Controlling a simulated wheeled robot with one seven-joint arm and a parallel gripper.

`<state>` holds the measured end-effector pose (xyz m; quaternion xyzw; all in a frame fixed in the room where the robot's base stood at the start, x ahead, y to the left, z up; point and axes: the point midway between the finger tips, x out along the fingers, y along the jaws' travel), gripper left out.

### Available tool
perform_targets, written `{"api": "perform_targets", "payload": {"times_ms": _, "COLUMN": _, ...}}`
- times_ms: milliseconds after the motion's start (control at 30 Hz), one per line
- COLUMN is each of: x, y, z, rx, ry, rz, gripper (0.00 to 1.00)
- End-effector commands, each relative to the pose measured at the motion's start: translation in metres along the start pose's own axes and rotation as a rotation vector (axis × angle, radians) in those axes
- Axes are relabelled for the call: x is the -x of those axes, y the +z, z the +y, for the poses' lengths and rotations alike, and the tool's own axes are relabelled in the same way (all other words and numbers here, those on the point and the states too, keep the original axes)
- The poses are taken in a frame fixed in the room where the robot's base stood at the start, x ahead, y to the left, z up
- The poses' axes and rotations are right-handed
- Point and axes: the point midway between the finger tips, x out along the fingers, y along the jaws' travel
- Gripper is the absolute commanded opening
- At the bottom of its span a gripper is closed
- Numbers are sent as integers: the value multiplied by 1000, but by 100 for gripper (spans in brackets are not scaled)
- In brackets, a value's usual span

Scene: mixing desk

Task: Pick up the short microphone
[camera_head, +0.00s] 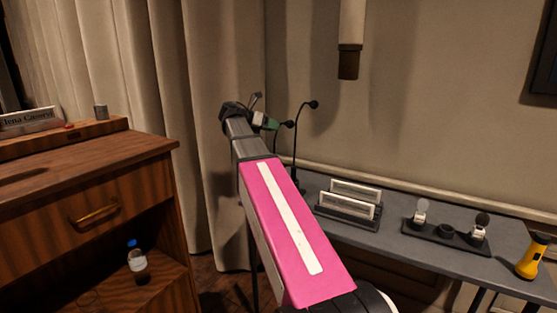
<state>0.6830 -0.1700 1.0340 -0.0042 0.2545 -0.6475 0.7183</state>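Two dark gooseneck microphones stand at the left end of the grey desk (395,210). The lower one, which looks like the short microphone (289,124), has its head just right of my gripper, and its lower part is partly hidden behind my arm. The taller microphone (313,105) stands to its right, and its thin neck runs down to the desk. My gripper (258,106) is at the far end of my pink arm, small and dark against the curtain. Whether its fingers are apart or closed is too small to tell. I cannot tell whether it touches the short microphone.
A card holder (348,204), a black tray (444,235) with small round-headed items and a yellow flashlight (532,257) are on the desk to the right. A wooden cabinet (120,190) with a bottle (137,262) stands left. A curtain (180,100) hangs behind my arm.

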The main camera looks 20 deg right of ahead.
Motion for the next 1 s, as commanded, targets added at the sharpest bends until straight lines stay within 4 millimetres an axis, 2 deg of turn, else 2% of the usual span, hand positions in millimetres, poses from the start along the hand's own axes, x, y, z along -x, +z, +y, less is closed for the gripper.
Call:
{"api": "perform_targets", "payload": {"times_ms": 400, "x": -48, "y": -8, "z": -1, "rx": -1, "ry": -1, "rz": 1, "gripper": 40}}
{"api": "perform_targets", "payload": {"times_ms": 667, "x": -50, "y": -8, "z": -1, "rx": -1, "ry": 1, "rz": 0, "gripper": 40}}
{"api": "perform_targets", "payload": {"times_ms": 700, "x": -50, "y": -8, "z": -1, "rx": -1, "ry": 1, "rz": 0, "gripper": 26}}
{"api": "perform_targets", "payload": {"times_ms": 800, "x": -50, "y": -8, "z": -1, "rx": -1, "ry": 1, "rz": 0, "gripper": 0}}
{"api": "perform_targets", "payload": {"times_ms": 1000, "x": -50, "y": -8, "z": -1, "rx": -1, "ry": 1, "rz": -1, "gripper": 0}}
